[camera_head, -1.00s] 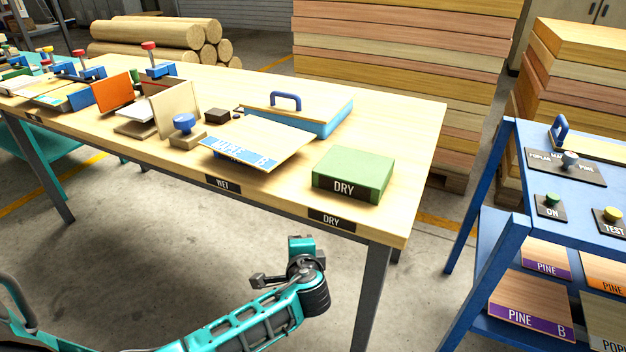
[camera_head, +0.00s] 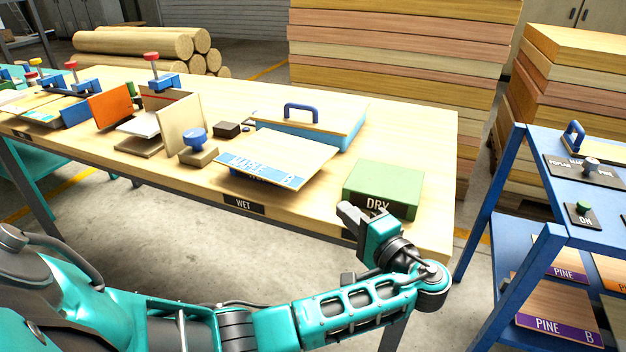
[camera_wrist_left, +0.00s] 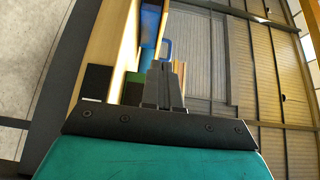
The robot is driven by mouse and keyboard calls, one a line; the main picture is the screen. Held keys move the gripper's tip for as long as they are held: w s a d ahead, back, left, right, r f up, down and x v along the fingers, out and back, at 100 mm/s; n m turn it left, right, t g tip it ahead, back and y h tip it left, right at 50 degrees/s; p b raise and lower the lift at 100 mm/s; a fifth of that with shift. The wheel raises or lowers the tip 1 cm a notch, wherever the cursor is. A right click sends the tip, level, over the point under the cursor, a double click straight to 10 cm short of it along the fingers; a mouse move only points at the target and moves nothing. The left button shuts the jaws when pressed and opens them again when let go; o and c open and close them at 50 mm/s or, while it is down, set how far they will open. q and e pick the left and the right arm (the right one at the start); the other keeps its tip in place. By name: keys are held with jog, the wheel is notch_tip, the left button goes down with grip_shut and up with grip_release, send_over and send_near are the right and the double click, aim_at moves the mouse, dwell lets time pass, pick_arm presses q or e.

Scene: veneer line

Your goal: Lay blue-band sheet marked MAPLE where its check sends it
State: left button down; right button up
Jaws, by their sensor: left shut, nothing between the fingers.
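The blue-band sheet marked MAPLE B (camera_head: 275,160) lies on the wooden table, over a base mostly hidden beneath it, above the WET label (camera_head: 243,204). A green block marked DRY (camera_head: 385,186) stands to its right near the table corner. My left gripper (camera_head: 346,214) is at the table's front edge, just in front of the green block and right of the sheet. It is shut and empty; its closed fingers also show in the left wrist view (camera_wrist_left: 164,85). My right gripper is not in view.
A blue box with a handled wooden lid (camera_head: 310,122) stands behind the sheet. A stamp with a blue knob (camera_head: 197,146) and upright boards stand left. A blue rack (camera_head: 490,200) with PINE sheets and an ON button (camera_head: 583,212) is at right. Tall board stacks (camera_head: 400,70) stand behind.

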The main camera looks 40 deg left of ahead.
pick_arm(q)
jog(key=x, duration=1)
jog(key=shift+a+r, duration=0.1)
jog(key=shift+r, duration=0.05)
jog(key=shift+s+a+r+p, duration=0.1)
jog(key=shift+s+a+p, duration=0.1)
jog(key=shift+a+p, duration=0.25)
jog(key=shift+s+a+r+p, duration=0.1)
jog(key=shift+s+a+p, duration=0.2)
jog(key=shift+a, duration=0.25)
jog(key=shift+s+a+f, duration=0.1)
jog(key=shift+a, duration=0.2)
jog(key=shift+f, duration=0.1)
jog(key=shift+d, duration=0.15)
